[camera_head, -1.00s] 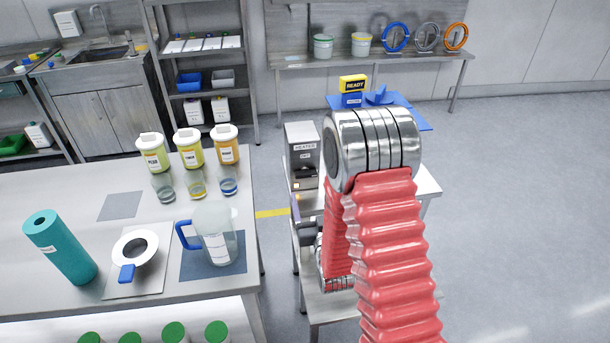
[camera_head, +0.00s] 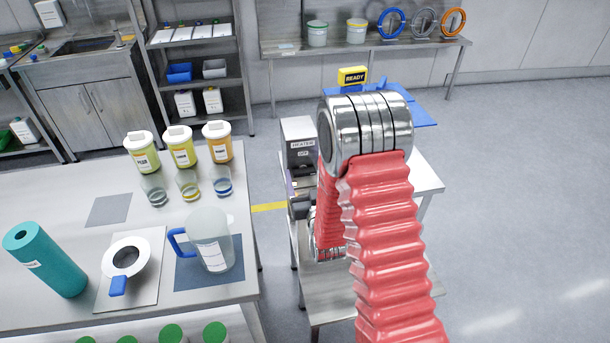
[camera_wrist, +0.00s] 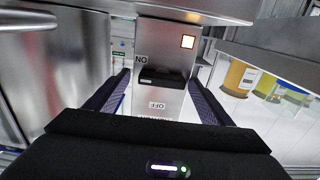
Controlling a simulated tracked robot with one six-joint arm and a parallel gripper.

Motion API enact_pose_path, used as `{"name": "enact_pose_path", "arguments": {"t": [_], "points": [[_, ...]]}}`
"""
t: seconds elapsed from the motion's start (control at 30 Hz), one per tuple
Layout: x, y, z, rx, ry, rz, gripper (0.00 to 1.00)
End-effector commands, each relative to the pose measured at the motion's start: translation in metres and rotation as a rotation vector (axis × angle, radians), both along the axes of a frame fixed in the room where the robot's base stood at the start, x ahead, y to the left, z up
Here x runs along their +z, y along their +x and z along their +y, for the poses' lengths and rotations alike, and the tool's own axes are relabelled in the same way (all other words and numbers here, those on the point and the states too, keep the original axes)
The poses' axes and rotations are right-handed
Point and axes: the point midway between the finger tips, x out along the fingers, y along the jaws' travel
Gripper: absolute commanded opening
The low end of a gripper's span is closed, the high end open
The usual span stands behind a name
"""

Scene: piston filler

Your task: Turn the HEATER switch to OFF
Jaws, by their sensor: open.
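The HEATER box (camera_head: 299,142) is a grey metal unit with a label on its upper face, left of my arm in the head view. In the wrist view its front panel (camera_wrist: 172,112) appears upside down, with ON and OFF labels. The black HEATER switch (camera_wrist: 162,77) lies crosswise there, its left end near ON and OFF below it. I cannot tell its exact setting. A square lamp (camera_wrist: 188,42) glows. My gripper (camera_wrist: 160,74) is open, with one finger on each side of the switch in the picture. It appears empty; contact with the switch cannot be told.
The white bench (camera_head: 70,190) on the left holds a jug (camera_head: 212,240), lidded jars (camera_head: 180,147) and a teal roll (camera_head: 45,260). A yellow READY sign (camera_head: 352,76) stands behind my arm. The floor (camera_head: 520,210) at right is clear.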

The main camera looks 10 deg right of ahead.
Motion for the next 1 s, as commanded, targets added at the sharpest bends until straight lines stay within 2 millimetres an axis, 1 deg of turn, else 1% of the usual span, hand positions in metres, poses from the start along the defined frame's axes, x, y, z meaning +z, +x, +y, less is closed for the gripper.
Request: {"name": "enact_pose_path", "arguments": {"t": [0.1,0.67,0.7,1.0], "points": [[0.0,-0.0001,0.0025,0.004,0.0,0.0,0.75],[0.0,-0.0003,0.005,0.008,0.0,0.0,0.36],[0.0001,-0.0003,0.0015,0.008,0.0,0.0,0.34],[0.0,-0.0004,0.0051,0.008,-0.026,0.0,0.34]]}}
